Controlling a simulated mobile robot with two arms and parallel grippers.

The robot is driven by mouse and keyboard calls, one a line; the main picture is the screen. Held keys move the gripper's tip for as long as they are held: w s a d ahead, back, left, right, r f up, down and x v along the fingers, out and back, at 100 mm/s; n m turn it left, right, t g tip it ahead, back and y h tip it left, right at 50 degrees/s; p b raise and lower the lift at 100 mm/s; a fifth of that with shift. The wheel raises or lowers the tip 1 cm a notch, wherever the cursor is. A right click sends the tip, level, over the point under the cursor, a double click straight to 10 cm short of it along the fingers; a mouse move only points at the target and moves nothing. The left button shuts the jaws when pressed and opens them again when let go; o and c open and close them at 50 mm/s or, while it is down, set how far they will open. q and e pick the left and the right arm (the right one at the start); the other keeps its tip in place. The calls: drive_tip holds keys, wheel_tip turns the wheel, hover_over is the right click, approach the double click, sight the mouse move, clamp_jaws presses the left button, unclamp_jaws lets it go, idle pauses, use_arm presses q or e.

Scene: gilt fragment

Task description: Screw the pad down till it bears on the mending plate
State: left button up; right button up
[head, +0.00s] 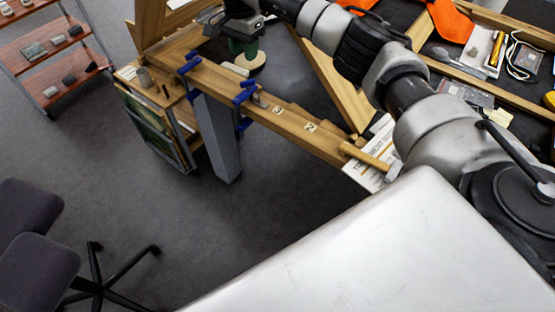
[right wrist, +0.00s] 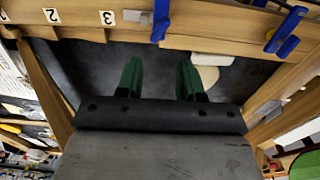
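In the head view a blue clamp (head: 245,94) sits on the wooden rail near the label 3, and it also shows in the right wrist view (right wrist: 160,20). A small grey metal piece (head: 259,101), perhaps the mending plate, lies on the rail beside it. A second blue clamp (head: 189,63) is farther left on the rail and shows in the right wrist view too (right wrist: 285,30). I cannot make out a pad or its contact. My right gripper (right wrist: 158,75) is open with green fingers apart, empty, and beside the rail. My left gripper is out of view.
The wooden rail (head: 325,142) belongs to a frame with a diagonal brace. A pale block (head: 236,69) lies near my right gripper. Tools lie at the upper right. A shelf cart (head: 52,62) and an office chair (head: 38,250) stand left. The grey floor between is clear.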

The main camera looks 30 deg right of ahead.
drive_tip(key=s+a+f+m+t+y, duration=0.1)
drive_tip(key=a+f+y, duration=0.25)
drive_tip(key=a, duration=0.65)
drive_tip(key=s+a+f+m+t+y, duration=0.1)
drive_tip(key=s+a+f+y, duration=0.1)
drive_tip(key=a+y, duration=0.5)
drive_tip(key=s+a+r+m+t+y, duration=0.2)
drive_tip(key=s+a+m+t+y, duration=0.1)
drive_tip(key=a+m, duration=0.2)
drive_tip(key=s+a+r+m+t+y, duration=0.2)
drive_tip(key=a+r+m+t+y, duration=0.15)
drive_tip(key=a+m, duration=0.2)
drive_tip(key=s+d+f+m+t+h, duration=0.25)
drive_tip(key=d+m+t+h, duration=0.35)
drive_tip(key=m, duration=0.8)
drive_tip(key=s+d+f+m+t+h, duration=0.2)
drive_tip(key=d+f+m+t+h, duration=0.35)
drive_tip(key=m, duration=0.85)
drive_tip(key=s+d+f+m+g+h, duration=0.3)
drive_tip(key=s+d+f+m+g, duration=0.1)
drive_tip(key=s+f+m+g, duration=0.2)
drive_tip(key=s+d+f+m+g+h, duration=0.3)
drive_tip(key=s+f+m+g, duration=0.3)
drive_tip(key=s+f, duration=0.3)
drive_tip(key=shift+s+d+f, duration=0.2)
drive_tip(key=shift+s+d, duration=0.3)
drive_tip(key=shift+d, duration=0.25)
